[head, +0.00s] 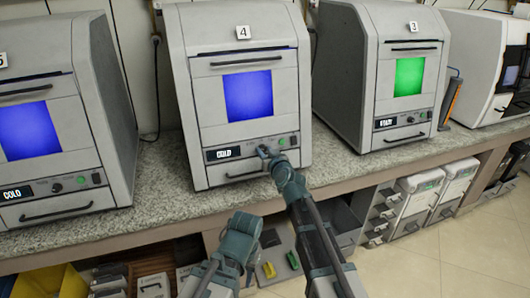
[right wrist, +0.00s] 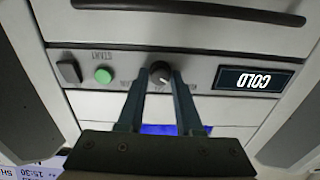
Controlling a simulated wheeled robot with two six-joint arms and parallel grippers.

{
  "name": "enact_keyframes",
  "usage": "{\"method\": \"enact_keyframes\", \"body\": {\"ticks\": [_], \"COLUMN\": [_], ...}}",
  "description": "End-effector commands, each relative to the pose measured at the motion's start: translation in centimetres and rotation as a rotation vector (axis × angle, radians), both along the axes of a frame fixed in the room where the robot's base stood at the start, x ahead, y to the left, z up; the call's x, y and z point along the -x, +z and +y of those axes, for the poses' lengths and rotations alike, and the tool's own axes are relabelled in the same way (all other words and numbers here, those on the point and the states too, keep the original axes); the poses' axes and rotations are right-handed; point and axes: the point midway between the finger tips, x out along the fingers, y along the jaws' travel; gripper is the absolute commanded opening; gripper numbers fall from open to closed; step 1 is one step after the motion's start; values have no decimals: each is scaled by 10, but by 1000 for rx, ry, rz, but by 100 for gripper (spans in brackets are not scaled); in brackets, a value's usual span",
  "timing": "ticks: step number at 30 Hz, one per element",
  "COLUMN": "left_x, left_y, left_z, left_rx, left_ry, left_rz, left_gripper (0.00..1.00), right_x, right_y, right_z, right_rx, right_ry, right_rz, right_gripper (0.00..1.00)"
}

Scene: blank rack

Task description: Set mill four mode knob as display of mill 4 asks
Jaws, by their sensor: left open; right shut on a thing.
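Mill 4 (head: 213,140) is a grey machine on the counter with a number 4 plate, a lit blue window (head: 248,95) and a small display (head: 223,154) reading COLD. The display also shows upside down in the right wrist view (right wrist: 256,79). The dark round mode knob (right wrist: 160,70) sits between this display and a green START button (right wrist: 103,75). My right gripper (head: 264,152) is shut on the knob, with a finger on each side of it. The small labels around the knob are too faint to read. My left gripper (head: 243,224) is open and empty, low in front of the counter.
Mill 3 (head: 365,95) with a green window stands to the right. Another mill (head: 100,100) with a blue window and COLD display stands to the left. A drawer handle (head: 247,171) lies below mill 4's panel. Boxes and trays fill the space under the granite counter (head: 165,190).

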Motion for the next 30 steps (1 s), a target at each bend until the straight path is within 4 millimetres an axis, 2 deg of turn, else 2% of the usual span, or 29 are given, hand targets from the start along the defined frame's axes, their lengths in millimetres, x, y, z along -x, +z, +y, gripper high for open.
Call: {"method": "enact_keyframes", "body": {"ticks": [20,21,25,30], "left_x": [0,0,0,0], "left_y": [0,0,0,0], "left_z": [0,0,0,0], "left_rx": [0,0,0,0], "left_ry": [0,0,0,0], "left_rz": [0,0,0,0], "left_gripper": [44,44,44,44], "right_x": [0,0,0,0], "right_y": [0,0,0,0], "right_z": [0,0,0,0], "right_rx": [49,49,49,48], "right_ry": [12,12,11,11], "right_rz": [-15,-15,-15,-16], "right_gripper": [0,42,64,64]}}
